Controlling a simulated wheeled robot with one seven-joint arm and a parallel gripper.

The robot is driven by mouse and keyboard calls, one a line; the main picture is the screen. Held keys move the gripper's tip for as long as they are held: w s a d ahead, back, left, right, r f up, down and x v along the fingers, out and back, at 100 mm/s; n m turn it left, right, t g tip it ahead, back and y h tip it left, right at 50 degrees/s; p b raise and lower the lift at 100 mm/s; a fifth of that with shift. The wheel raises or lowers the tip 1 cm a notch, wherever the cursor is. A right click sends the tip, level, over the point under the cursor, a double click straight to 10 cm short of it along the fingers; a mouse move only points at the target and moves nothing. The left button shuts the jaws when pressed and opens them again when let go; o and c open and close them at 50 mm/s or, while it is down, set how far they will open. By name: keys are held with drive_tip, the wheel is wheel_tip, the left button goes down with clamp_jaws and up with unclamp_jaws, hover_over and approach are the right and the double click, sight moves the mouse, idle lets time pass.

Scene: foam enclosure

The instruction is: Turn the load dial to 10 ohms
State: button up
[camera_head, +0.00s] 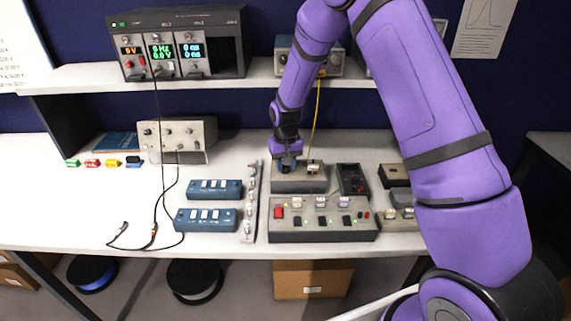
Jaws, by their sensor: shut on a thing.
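My purple arm reaches down to the bench from the upper right. My gripper (286,165) points down at the left part of the top of a grey box (305,185) in the middle of the bench. It is shut on a small dark knob there, which I take to be the load dial. The fingers cover most of the knob. Its pointer and any ohm markings are hidden or too small to read. A small light-coloured part (313,168) sits on the box to the right of the gripper.
A wide grey switch panel (322,222) stands just in front. A dark handheld box (352,180) is to the right. A narrow metal rail (250,205) and two blue boxes (215,189) are to the left. A yellow cable (317,105) hangs behind my gripper.

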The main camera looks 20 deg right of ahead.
drive_tip(key=m, duration=0.5)
drive_tip(key=shift+m, duration=0.3)
drive_tip(key=m, duration=0.5)
drive_tip(key=shift+m, duration=0.4)
drive_tip(key=o, duration=0.9)
wheel_tip(320, 180, up, 11)
drive_tip(key=shift+f, duration=0.1)
idle(0.4)
